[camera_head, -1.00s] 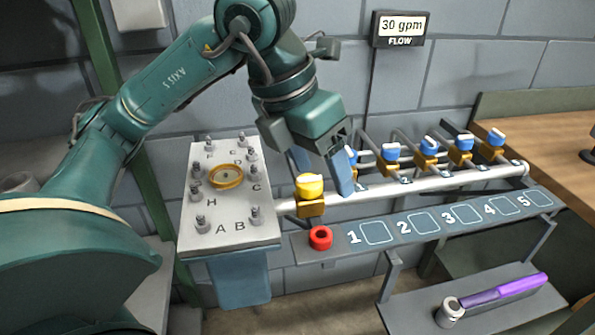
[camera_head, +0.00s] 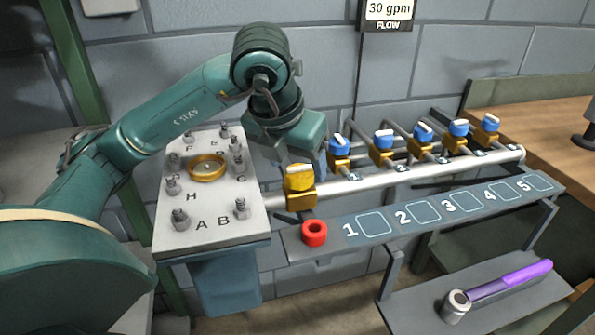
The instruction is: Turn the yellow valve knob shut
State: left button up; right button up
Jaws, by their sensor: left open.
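The yellow valve knob (camera_head: 299,179) sits on its orange-yellow valve body at the left end of the pale pipe, with a white bar across its top. My left gripper (camera_head: 307,160) is just behind and above the knob in the picture. Its fingers are mostly hidden by the hand and the knob, so I cannot tell whether they touch it. It appears to hold nothing. The flow display (camera_head: 388,12) on the wall reads 30 gpm. My right gripper is not in view.
Several blue-knobbed valves (camera_head: 384,140) line the pipe to the right. A studded lettered plate (camera_head: 205,215) is left. A purple-handled tool (camera_head: 500,285) lies on a lower shelf.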

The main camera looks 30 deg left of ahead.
pick_arm(q)
jog(key=shift+x, duration=0.9)
jog(key=shift+c, duration=0.3)
jog(key=c, duration=0.9)
